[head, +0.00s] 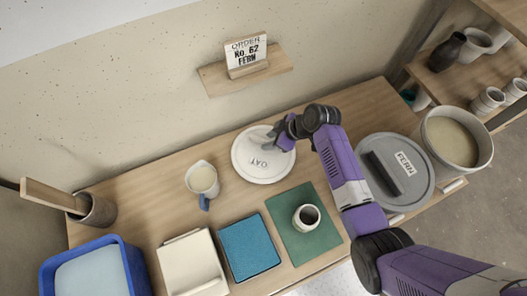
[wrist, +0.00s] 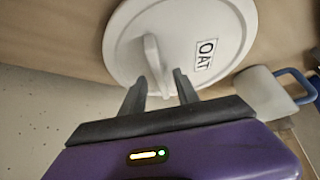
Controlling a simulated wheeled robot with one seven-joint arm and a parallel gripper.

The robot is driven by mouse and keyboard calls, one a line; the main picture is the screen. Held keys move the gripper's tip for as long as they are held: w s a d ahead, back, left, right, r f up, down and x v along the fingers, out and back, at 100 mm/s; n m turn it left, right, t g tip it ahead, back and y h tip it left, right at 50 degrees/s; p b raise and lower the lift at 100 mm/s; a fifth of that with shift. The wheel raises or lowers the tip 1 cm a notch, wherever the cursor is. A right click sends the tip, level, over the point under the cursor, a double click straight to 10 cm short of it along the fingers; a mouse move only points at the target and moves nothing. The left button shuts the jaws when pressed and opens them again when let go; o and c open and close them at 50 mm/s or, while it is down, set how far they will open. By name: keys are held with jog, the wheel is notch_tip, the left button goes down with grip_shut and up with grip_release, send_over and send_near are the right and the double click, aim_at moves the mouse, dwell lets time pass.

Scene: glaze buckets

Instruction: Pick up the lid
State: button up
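A round white lid (head: 263,158) marked OAT lies toward the back of the wooden table; whether a bucket is under it I cannot tell. It fills the top of the wrist view (wrist: 222,30), with its upright white handle (wrist: 156,62) toward me. My gripper (head: 277,135) is at the lid's far right side. In the wrist view its two dark fingers (wrist: 160,90) are apart, on either side of the handle's near end, with gaps visible. A grey round lid (head: 415,188) with a dark bar handle and a white label sits to the right of my arm.
An open bucket (head: 482,147) of beige glaze stands at the right. A jug (head: 202,179), a cup (head: 299,219) on a green mat (head: 325,240), a blue tile (head: 249,247), and a blue tub (head: 135,270) occupy the front and left. An order sign (head: 246,52) reads No. 62 FERN.

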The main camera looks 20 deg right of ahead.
jog(key=shift+w+a+f, duration=0.1)
jog(key=shift+a+f, duration=0.1)
jog(key=shift+f, duration=0.15)
jog(key=shift+c, duration=0.3)
grip_shut()
